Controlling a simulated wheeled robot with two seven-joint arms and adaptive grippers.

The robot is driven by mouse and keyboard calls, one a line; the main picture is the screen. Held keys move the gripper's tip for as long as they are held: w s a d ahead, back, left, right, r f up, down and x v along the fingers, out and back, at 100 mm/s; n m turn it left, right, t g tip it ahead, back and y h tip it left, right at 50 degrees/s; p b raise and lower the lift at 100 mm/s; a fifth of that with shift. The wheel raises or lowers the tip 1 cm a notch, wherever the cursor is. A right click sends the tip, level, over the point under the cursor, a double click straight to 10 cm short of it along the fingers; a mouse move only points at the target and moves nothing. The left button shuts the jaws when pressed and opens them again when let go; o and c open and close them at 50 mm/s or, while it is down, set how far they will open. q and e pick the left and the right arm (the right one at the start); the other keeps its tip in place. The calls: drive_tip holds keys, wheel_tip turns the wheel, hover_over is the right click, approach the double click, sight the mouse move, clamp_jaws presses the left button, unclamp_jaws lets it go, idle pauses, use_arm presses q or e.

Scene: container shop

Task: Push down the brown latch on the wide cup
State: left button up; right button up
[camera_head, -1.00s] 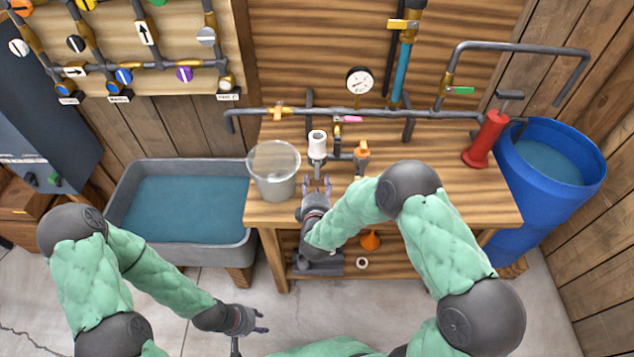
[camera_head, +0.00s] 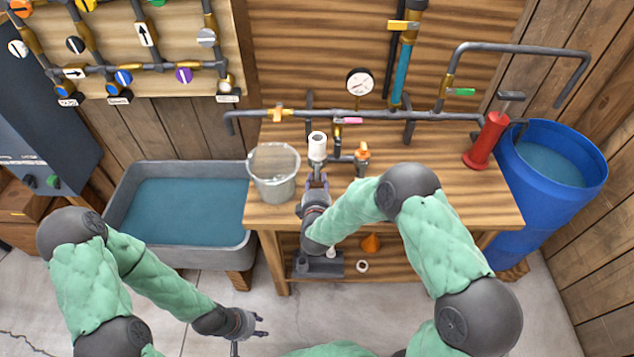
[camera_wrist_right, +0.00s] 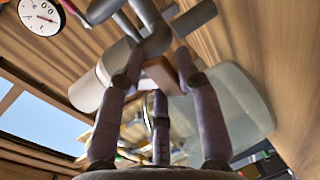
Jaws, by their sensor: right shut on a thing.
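A white cup-shaped fitting (camera_head: 317,138), seemingly the wide cup, stands upright on the grey pipework at the bench's back middle. My right gripper (camera_head: 317,181) is just in front of and below it. In the right wrist view, a brown piece (camera_wrist_right: 163,74), seemingly the latch, lies between my right fingers, and the gripper (camera_wrist_right: 158,90) appears shut on it. A pale cylinder (camera_wrist_right: 88,92), likely the cup, shows left of it. The latch cannot be made out in the head view. My left gripper (camera_head: 262,326) is open and empty, low over the floor.
A clear bucket (camera_head: 273,185) stands close left of my right gripper. An orange-topped valve (camera_head: 362,155) is close right. A pressure gauge (camera_head: 360,83) rises behind. A red pump (camera_head: 483,142) and blue barrel (camera_head: 560,205) stand at right, a water trough (camera_head: 128,180) at left.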

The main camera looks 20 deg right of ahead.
drive_tip(key=shift+w+d+f+t+h+b, duration=0.15)
drive_tip(key=shift+f+t+b, duration=0.2)
drive_tip(key=shift+b, duration=0.6)
drive_tip(key=shift+w+a+f+t+h+b, duration=0.15)
drive_tip(key=shift+t+b, duration=0.3)
drive_tip(key=shift+b, duration=0.5)
drive_tip(key=shift+w+d+r+t+b, duration=0.1)
drive_tip(key=shift+t+b, duration=0.3)
drive_tip(key=shift+b, duration=0.3)
drive_tip(key=o, duration=1.1)
drive_tip(key=v, duration=1.2)
